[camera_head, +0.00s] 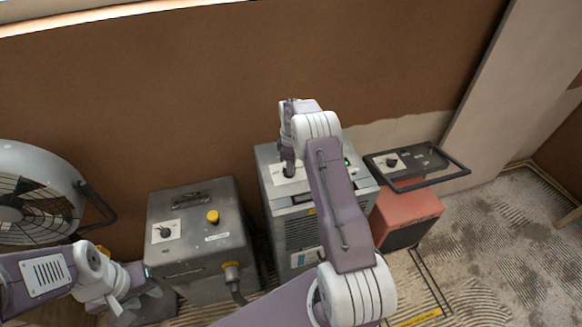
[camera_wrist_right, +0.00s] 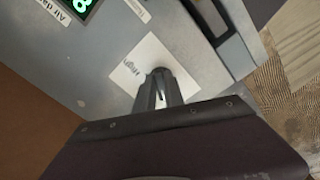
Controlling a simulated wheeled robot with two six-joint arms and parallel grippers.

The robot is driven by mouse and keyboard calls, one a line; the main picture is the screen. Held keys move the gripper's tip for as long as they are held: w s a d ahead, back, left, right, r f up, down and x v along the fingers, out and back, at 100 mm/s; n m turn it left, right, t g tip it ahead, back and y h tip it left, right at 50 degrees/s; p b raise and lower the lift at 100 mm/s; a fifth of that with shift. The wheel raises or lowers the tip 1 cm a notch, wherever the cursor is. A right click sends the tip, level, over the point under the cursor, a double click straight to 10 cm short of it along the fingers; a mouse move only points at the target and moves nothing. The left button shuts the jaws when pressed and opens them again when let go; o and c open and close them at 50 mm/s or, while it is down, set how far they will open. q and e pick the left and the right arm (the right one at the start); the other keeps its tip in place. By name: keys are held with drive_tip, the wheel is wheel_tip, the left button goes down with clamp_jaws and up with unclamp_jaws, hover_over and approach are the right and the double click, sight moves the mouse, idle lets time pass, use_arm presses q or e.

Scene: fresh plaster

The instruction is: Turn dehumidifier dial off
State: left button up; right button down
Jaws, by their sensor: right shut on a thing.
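The dehumidifier (camera_head: 302,238) is the grey box with a front grille in the middle of the head view. Its top panel (camera_wrist_right: 95,75) fills much of the right wrist view, with a lit green display and a white label plate (camera_wrist_right: 190,88). My right gripper (camera_head: 289,171) reaches down onto this plate from above. In the right wrist view its fingers (camera_wrist_right: 160,88) are shut on the dark dial (camera_wrist_right: 161,71), which is mostly hidden between them. The dial's pointer direction cannot be read. My left gripper (camera_head: 138,300) is open and empty at the lower left.
A dark grey box (camera_head: 190,250) with a small dial and a yellow button stands left of the dehumidifier. A red unit (camera_head: 408,215) with a black handle frame stands to its right. A large fan (camera_head: 35,195) is at far left. A brown wall is close behind.

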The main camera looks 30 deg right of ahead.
drive_tip(key=shift+w+d+r, duration=0.1)
drive_tip(key=shift+w+r, duration=0.1)
drive_tip(key=shift+r, duration=0.05)
drive_tip(key=c, duration=1.4)
unclamp_jaws()
drive_tip(key=shift+c, duration=0.2)
drive_tip(key=shift+s+f, duration=0.1)
drive_tip(key=shift+s, duration=0.05)
wheel_tip(320, 180, up, 9)
drive_tip(key=b, duration=0.1)
